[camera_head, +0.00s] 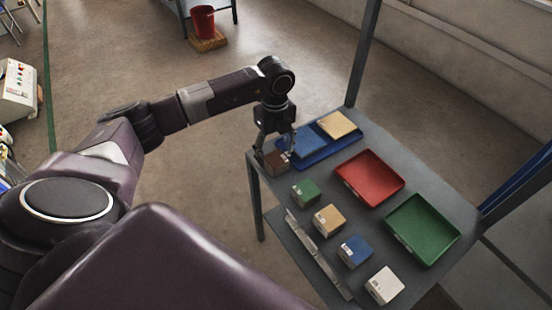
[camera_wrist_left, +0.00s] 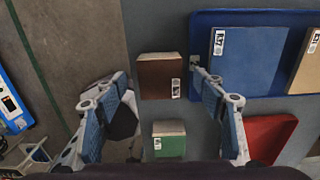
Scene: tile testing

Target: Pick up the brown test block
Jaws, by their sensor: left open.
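The brown test block (camera_head: 277,162) sits at the far left corner of the grey table, with a small white label on one face. In the left wrist view the brown block (camera_wrist_left: 160,77) lies ahead between the open fingers, with a gap visible on the left side. My left gripper (camera_head: 274,152) is open and points down over the block, its fingers on either side of it. The gripper's two fingers also show in the left wrist view (camera_wrist_left: 165,110). I cannot tell whether a finger touches the block. My right gripper is not in view.
A blue tray (camera_head: 350,143) with a blue tile and a tan tile lies close beside the gripper. Green (camera_head: 305,193), tan (camera_head: 328,220), blue (camera_head: 355,251) and white (camera_head: 384,285) blocks line the near edge. Red (camera_head: 370,177) and green (camera_head: 423,228) trays stand behind. A post (camera_head: 364,55) rises at the back.

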